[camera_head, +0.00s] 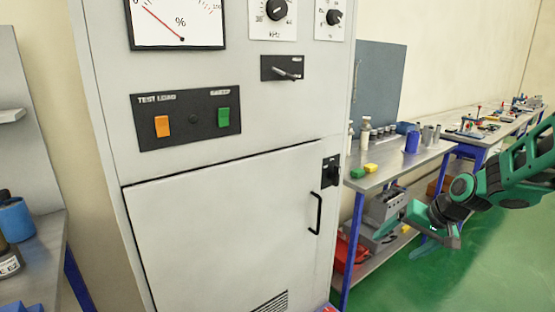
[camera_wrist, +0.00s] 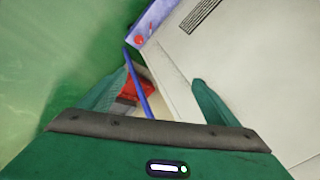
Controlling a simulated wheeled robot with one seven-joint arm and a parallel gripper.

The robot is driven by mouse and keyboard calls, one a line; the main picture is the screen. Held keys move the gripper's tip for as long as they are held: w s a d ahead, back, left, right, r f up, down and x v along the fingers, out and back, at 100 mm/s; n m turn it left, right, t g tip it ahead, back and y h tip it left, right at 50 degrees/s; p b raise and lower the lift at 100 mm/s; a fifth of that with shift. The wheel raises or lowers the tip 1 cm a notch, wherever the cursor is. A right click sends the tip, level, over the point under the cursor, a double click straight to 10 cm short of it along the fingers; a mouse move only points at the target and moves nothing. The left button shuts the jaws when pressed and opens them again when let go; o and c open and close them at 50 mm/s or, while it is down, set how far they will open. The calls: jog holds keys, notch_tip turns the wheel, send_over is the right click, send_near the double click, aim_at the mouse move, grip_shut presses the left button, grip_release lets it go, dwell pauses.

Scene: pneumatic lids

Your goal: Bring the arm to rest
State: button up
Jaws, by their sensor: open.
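My gripper (camera_head: 432,222) is at the right of the head view, at the end of my green and black arm. It hangs in front of the workbench, to the right of the grey cabinet (camera_head: 230,215). In the wrist view my gripper (camera_wrist: 160,85) shows two green fingers spread apart, with nothing held between them. The cabinet front (camera_wrist: 235,60) fills the right of the wrist view. The cabinet door with its black handle (camera_head: 316,213) looks shut.
A workbench (camera_head: 395,172) with blue legs stands right of the cabinet, bearing bottles, a blue cup (camera_head: 411,142) and small blocks. Grey and red boxes (camera_head: 350,250) sit on its lower shelf. Another bench (camera_head: 40,235) is at the left edge. Green floor (camera_head: 500,270) is open at the right.

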jog(key=s+d+r+g+h, duration=0.1)
jog(key=s+d, duration=0.1)
jog(key=s, duration=0.9)
jog(key=s+d+r+m+g+h, duration=0.1)
jog(key=s+d+r+g, duration=0.1)
jog(key=s, duration=0.9)
jog(key=s+d+r+m+g+h, duration=0.1)
jog(key=s+d+r+g, duration=0.1)
jog(key=s, duration=0.9)
jog(key=shift+d, duration=0.5)
jog(key=shift+s, duration=0.1)
